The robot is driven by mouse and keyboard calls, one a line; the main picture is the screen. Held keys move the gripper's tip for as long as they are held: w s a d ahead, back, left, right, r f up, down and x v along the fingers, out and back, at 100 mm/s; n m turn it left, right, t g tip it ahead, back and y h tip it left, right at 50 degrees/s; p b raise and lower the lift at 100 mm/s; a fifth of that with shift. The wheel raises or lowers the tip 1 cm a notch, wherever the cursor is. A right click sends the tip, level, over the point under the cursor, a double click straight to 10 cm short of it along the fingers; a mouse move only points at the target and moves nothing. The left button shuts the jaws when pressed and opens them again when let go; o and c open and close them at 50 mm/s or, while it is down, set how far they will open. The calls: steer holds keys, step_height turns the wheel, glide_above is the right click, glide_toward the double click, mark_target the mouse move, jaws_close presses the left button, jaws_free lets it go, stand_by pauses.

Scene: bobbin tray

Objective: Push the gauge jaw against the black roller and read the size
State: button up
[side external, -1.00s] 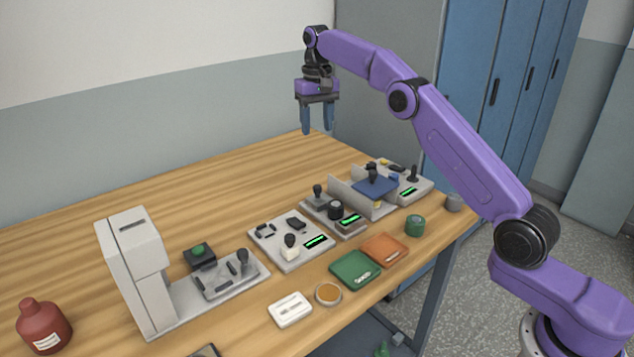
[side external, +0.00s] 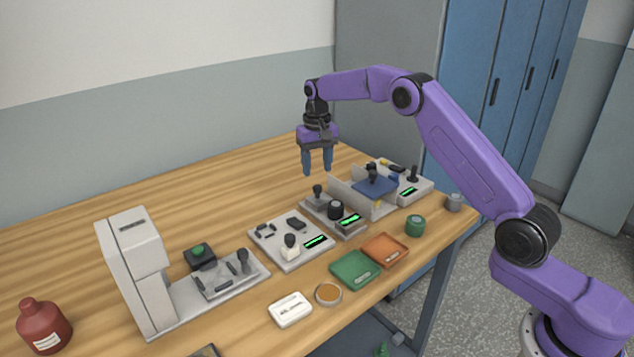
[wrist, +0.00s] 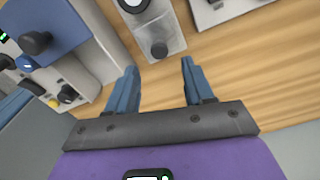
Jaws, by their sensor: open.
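The black roller (side external: 335,209) stands upright on a grey gauge (side external: 350,230) with a lit green display (side external: 349,220), too small to read. A dark knob (side external: 318,191) on the gauge's far end looks like the handle of its jaw; a gap shows between it and the roller. In the wrist view the knob (wrist: 159,50) is just beyond my fingertips, and a dark round thing, likely the roller (wrist: 131,4), is cut by the top edge. My gripper (side external: 316,172) hangs open and empty above and behind the knob, touching nothing; its fingers also show in the wrist view (wrist: 159,70).
A walled fixture with a blue plate (side external: 375,187) stands close right of the gauge. Another gauge plate (side external: 292,240) with a white-based knob stands to the left. Green (side external: 354,268) and orange (side external: 386,250) trays lie in front. The table behind is clear.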

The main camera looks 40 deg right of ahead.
mark_target(317, 186)
step_height(317, 186, down, 6)
steer(key=shift+r, duration=0.15)
stand_by(0.3)
steer(key=c, duration=0.7)
